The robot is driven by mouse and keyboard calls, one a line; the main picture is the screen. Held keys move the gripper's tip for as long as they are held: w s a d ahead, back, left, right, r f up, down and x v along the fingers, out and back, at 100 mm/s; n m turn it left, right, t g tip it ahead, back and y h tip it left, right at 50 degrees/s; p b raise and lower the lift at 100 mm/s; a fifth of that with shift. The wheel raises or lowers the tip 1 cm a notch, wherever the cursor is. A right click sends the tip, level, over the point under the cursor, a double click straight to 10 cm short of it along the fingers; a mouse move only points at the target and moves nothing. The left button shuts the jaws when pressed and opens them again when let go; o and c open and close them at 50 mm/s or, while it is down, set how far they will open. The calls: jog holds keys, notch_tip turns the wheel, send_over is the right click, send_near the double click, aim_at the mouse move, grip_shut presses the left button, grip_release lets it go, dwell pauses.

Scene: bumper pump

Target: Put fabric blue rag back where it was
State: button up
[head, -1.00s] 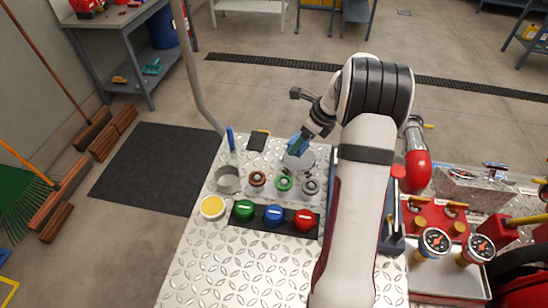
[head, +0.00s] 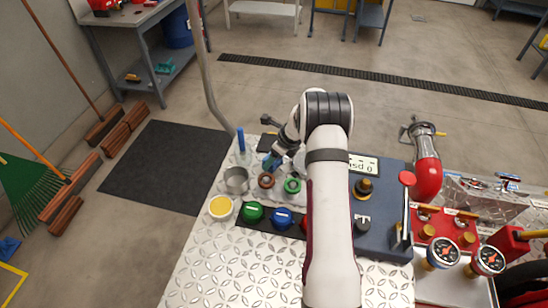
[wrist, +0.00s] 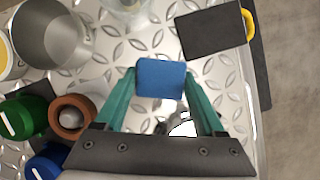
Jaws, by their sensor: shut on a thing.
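The blue rag (wrist: 160,77) shows in the wrist view as a small flat blue piece between the teal fingertips of my gripper (wrist: 161,84). My gripper is shut on it. The rag appears to be above the diamond-plate metal top (wrist: 110,50), though the gap is hard to judge. In the head view, my gripper (head: 270,163) is over the far left part of the top, near the brown ring. The rag is too small there to tell apart clearly from the fingers.
A metal cup (head: 236,180), a brown ring (head: 266,181), a green ring (head: 292,186) and a yellow-filled cup (head: 220,208) stand close by. A dark pad (wrist: 212,30) lies at the far edge. A blue upright item (head: 241,141) stands left of my gripper.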

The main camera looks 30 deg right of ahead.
jog(key=o, duration=1.3)
jog(key=shift+r, duration=0.1)
jog(key=v, duration=1.2)
jog(key=s+a+r+n+g, duration=0.1)
jog(key=s+a+r+n, duration=0.1)
jog(key=a+r+n, duration=0.3)
jog(key=s+a+r+n, duration=0.3)
jog(key=a, duration=0.4)
jog(key=s+a+r+n+g, duration=0.2)
jog(key=s+a+r+n, duration=0.2)
jog(key=s+a+n, duration=0.75)
jog(key=s+a+f+n, duration=0.1)
jog(key=s+a+n, duration=0.1)
jog(key=s, duration=0.5)
jog(key=s+a+f+n+g, duration=0.1)
jog(key=s+n, duration=0.3)
jog(key=s, duration=0.4)
jog(key=shift+a+n, duration=0.35)
jog(key=shift+a, duration=0.2)
